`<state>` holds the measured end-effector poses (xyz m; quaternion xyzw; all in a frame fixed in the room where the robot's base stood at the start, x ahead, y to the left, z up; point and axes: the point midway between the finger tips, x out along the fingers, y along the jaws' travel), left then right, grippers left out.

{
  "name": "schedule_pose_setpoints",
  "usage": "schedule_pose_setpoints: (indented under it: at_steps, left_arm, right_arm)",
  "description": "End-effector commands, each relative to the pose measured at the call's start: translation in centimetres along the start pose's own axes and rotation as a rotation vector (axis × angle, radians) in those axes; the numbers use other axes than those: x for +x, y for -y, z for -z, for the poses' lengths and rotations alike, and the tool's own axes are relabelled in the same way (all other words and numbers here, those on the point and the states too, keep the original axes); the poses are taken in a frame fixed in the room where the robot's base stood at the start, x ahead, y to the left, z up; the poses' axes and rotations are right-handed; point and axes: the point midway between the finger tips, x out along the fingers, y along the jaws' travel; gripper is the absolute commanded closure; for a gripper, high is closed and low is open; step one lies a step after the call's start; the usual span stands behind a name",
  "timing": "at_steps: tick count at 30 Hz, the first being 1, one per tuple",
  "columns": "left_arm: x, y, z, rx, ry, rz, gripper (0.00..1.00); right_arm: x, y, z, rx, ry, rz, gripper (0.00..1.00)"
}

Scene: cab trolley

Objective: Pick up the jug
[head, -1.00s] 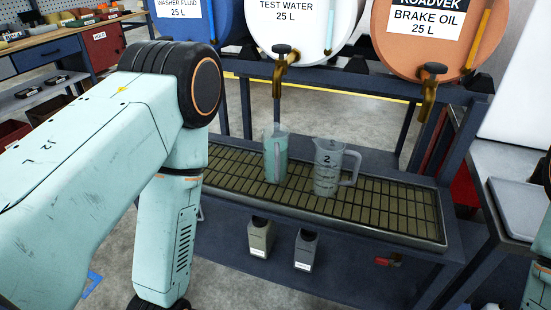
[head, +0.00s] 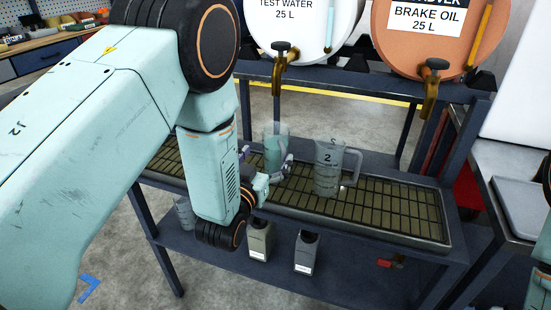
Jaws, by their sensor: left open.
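A clear jug with greenish liquid (head: 274,145) stands upright on the slatted drip tray (head: 395,212) under the test water tap. A second clear jug, marked 2 and with a handle (head: 327,170), stands on the tray just to its right. My left gripper (head: 267,163) is open in front of the green-filled jug. One finger shows at the left of this jug and the other at its right, partly covering its lower side. I cannot tell whether they touch it. My left arm hides the tray's left part. My right gripper is out of view.
The white test water drum (head: 300,30) and orange brake oil drum (head: 425,35) lie above the tray, with taps (head: 281,58) hanging down. Two grey bottles (head: 305,252) stand on the lower shelf. The tray's right end is clear. A metal bench (head: 500,170) is at right.

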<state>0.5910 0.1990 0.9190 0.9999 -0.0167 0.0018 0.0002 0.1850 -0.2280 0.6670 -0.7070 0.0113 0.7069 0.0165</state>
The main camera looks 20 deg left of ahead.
Motion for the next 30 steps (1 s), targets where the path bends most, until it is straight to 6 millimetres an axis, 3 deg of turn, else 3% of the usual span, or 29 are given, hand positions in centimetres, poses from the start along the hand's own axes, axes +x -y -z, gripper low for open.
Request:
schedule_pose_setpoints:
  at_steps: [10,20,30]
  left_arm:
    - [4.6,-0.1,0.3,0.001,0.0,0.0,0.11]
    - [5.4,-0.1,0.3,0.001,0.003,0.0,0.11]
    - [5.4,-0.1,0.3,0.001,0.003,0.0,0.38]
  right_arm:
    - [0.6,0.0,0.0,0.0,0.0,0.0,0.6]
    - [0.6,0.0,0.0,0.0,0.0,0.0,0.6]
    - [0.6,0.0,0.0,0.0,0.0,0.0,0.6]
